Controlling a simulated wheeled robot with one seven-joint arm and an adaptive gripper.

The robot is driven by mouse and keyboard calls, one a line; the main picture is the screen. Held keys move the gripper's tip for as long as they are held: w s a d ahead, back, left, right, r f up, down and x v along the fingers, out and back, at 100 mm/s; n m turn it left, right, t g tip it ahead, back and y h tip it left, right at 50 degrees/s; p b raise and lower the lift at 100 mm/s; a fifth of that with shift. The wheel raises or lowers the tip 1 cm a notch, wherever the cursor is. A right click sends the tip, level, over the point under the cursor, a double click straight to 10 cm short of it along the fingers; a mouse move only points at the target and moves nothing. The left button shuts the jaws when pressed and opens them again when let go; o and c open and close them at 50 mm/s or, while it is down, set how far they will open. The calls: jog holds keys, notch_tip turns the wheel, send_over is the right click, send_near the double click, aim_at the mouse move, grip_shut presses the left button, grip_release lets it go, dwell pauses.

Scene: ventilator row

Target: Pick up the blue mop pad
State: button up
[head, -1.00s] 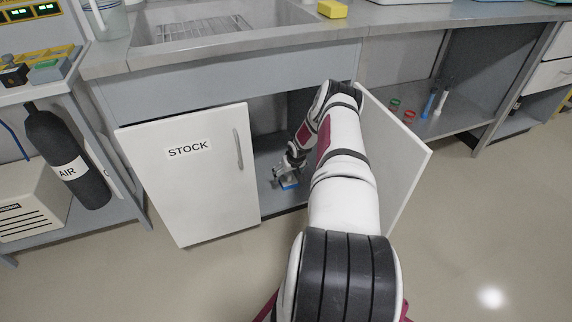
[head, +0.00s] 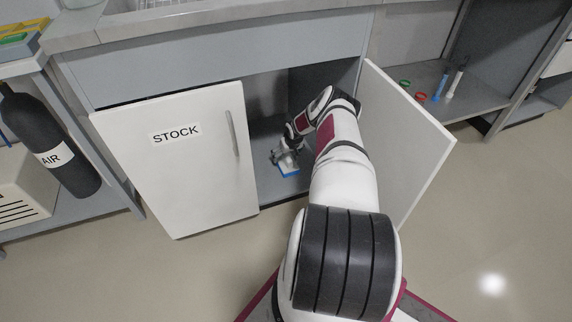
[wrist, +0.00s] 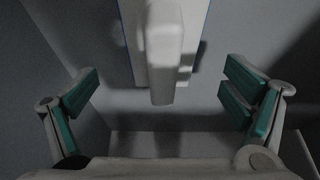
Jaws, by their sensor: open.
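The blue mop pad (head: 289,174) lies on the floor of the sink cabinet, behind the cabinet's front opening. In the wrist view the mop pad (wrist: 194,50) shows as a pale plate with a thin blue edge and a raised grey grip block on top. My gripper (wrist: 163,95) is open, with one finger on each side of the block and clear space to both. In the head view my gripper (head: 284,156) is right by the pad and covers part of it. Contact with the pad cannot be told.
The white STOCK door (head: 178,160) stands to the left of my arm and another open door (head: 405,140) to the right. The opening between them is narrow. A countertop (head: 200,28) runs above.

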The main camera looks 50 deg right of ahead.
jog(key=shift+w+b+x, duration=0.15)
jog(key=shift+b+x, duration=1)
jog(key=shift+x, duration=0.15)
jog(key=shift+w+b+x, duration=0.1)
jog(key=shift+b+x, duration=1.05)
jog(key=shift+x, duration=0.15)
jog(key=shift+r, duration=0.1)
jog(key=c, duration=1.3)
jog(key=shift+r, duration=0.1)
notch_tip(320, 180, up, 10)
jog(key=p, duration=0.5)
